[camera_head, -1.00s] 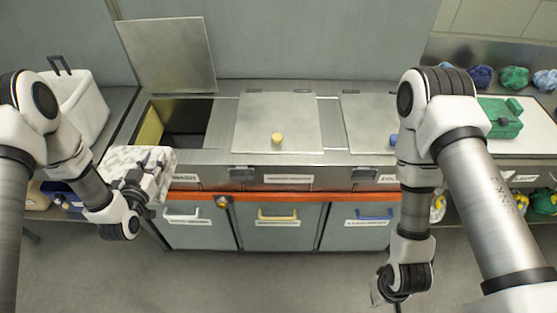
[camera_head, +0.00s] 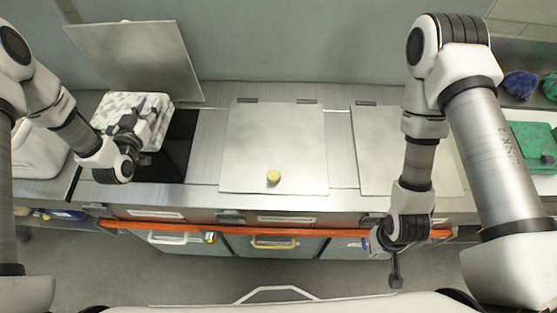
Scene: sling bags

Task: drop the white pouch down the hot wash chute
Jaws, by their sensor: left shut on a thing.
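My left gripper (camera_head: 140,125) is shut on the white pouch (camera_head: 120,104), a boxy white bundle with grey patches. It holds the pouch over the left part of the open left chute (camera_head: 178,145). The dark opening shows to the right of the pouch, and the rest is hidden. The chute's metal lid (camera_head: 135,55) stands raised behind it. I cannot read the label on the front now. My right gripper (camera_head: 396,272) hangs in front of the counter; whether its fingers are open is unclear.
Two shut lids cover the middle chute (camera_head: 275,140), with a yellow knob, and the right chute (camera_head: 385,150). An orange rail (camera_head: 270,231) runs along the front. A white bin (camera_head: 38,155) stands at left. A green case (camera_head: 535,145) and blue bundle (camera_head: 520,84) lie at right.

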